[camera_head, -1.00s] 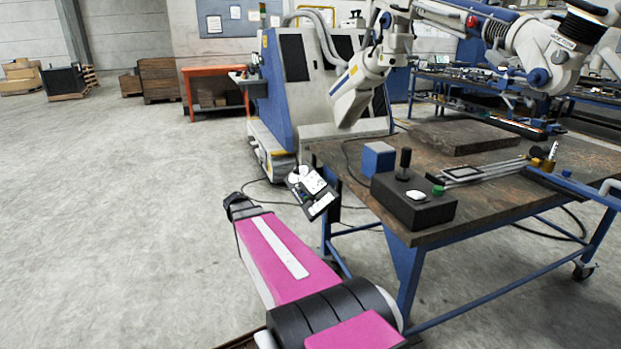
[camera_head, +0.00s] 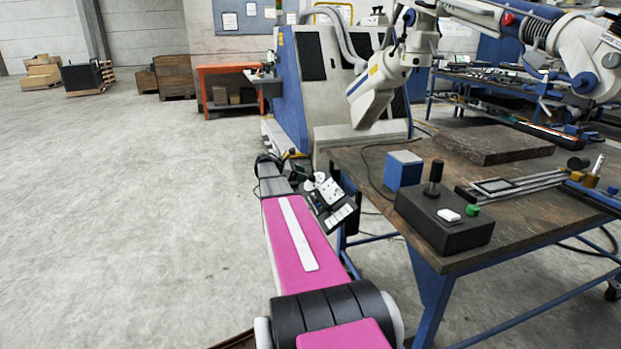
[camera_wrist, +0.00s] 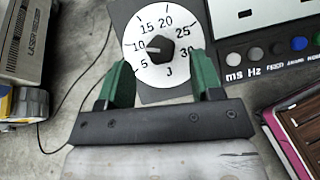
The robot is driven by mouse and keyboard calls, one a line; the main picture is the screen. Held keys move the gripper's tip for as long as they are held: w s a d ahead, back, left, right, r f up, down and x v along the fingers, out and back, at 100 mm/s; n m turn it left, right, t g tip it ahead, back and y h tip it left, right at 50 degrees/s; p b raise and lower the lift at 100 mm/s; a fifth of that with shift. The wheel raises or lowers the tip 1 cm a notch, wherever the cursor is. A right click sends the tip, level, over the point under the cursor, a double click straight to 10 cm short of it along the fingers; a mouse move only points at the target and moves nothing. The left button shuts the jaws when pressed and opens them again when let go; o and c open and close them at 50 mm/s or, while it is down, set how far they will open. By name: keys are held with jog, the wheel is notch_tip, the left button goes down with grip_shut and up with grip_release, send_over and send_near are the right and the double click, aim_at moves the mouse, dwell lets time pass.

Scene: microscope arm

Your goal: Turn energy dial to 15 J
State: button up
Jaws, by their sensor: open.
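The energy dial (camera_wrist: 135,68) is a white disc marked 5 to 30 with a J, in the upper middle of the wrist view. Its black knob (camera_wrist: 160,49) sits at the centre; its pointer appears to face left, near the 10. My gripper (camera_wrist: 160,60) is open, with one green finger on each side of the knob over the dial's lower edge. The fingers look apart from the knob; their height above it is hard to tell. In the head view, the control panel (camera_head: 338,192) is beside the end of my arm, left of the table.
Beside the dial is a panel with "ms Hz" labels and coloured buttons (camera_wrist: 299,44). A grey box (camera_wrist: 25,45) and cables lie at the left. The worktable (camera_head: 540,200) holds a black joystick box (camera_head: 440,222) and a blue block (camera_head: 403,169).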

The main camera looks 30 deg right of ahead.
aim_at(311, 176)
jog(key=shift+x, duration=2.35)
jog(key=shift+f, duration=0.1)
jog(key=c, duration=0.9)
